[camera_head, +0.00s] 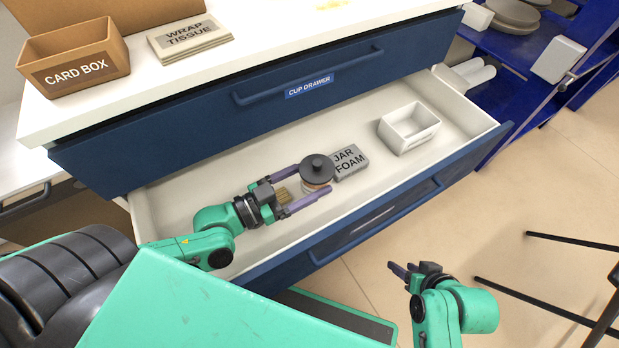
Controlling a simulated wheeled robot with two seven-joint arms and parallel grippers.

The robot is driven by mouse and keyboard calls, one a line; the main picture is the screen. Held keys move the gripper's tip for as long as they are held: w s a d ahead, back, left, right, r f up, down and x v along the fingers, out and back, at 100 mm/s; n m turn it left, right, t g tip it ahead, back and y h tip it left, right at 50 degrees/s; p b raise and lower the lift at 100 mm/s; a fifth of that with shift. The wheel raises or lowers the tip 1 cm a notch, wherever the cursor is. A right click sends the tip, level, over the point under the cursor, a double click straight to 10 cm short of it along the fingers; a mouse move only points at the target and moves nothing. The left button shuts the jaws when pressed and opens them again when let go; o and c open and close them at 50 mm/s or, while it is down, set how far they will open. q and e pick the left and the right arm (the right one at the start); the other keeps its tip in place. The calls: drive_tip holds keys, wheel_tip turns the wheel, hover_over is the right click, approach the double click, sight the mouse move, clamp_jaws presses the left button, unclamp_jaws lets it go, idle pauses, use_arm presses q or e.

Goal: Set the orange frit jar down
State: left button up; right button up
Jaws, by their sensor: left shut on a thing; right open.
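The frit jar (317,169) shows from above as a round dark lid with a knob, with a little of its pale orange body below the lid. My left gripper (313,181) reaches into the open lower drawer (235,209) and is shut on the jar, one purple finger on each side. The jar looks upright beside the grey jar foam block (350,161). Whether its base touches the drawer floor I cannot tell. My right gripper (405,271) is open and empty, outside the drawer at the lower right.
A small white open box (408,129) stands in the drawer right of the foam. The shut cup drawer (215,115) is above. On the white counter are a card box (75,70) and wrap tissue (190,38). Blue shelves (520,60) stand at the right.

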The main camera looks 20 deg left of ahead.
sight(303, 183)
use_arm(q)
drive_tip(key=shift+f, duration=0.45)
use_arm(e)
drive_tip(key=shift+w+a+f+t, duration=0.25)
drive_tip(key=shift+a+f+t, duration=0.1)
drive_tip(key=shift+a, duration=0.15)
use_arm(q)
drive_tip(key=shift+s, duration=0.1)
use_arm(e)
drive_tip(key=shift+a+y, duration=0.15)
drive_tip(key=shift+y, duration=0.15)
use_arm(q)
drive_tip(key=o, duration=1.6)
drive_tip(key=shift+f, duration=0.15)
drive_tip(key=shift+c, duration=0.2)
drive_tip(key=shift+f+b, duration=0.1)
drive_tip(key=shift+b, duration=0.2)
use_arm(e)
drive_tip(key=shift+f, duration=0.1)
